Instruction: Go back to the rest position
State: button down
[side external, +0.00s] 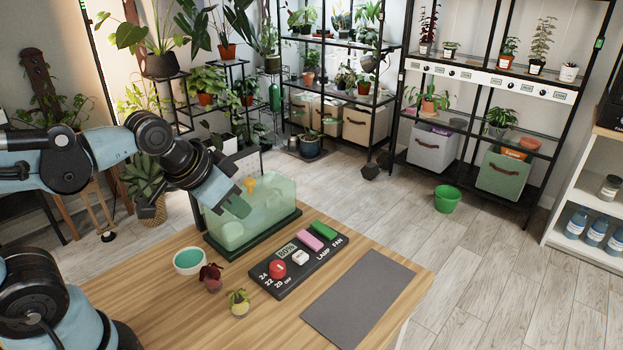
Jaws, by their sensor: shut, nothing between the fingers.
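My gripper (234,205) is at the end of my arm, which reaches in from the left. It points down and to the right, in front of or over a clear glass case (270,205) on a dark green base; I cannot tell its exact distance from the glass. The fingers look shut with nothing held. My arm hides part of the case's left side and some plants behind.
A wooden table (180,320) holds a white bowl (188,261), two small potted plants (211,278) (238,303), a black control panel (298,262) and a grey mat (360,298). Plant shelves (340,85) and a green bucket (447,199) stand beyond. The mat is bare.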

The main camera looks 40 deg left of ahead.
jog(key=shift+s+a+f+n+t, duration=0.2)
jog(key=shift+s+f+n+t, duration=0.15)
jog(key=shift+n, duration=0.35)
dwell(0.4)
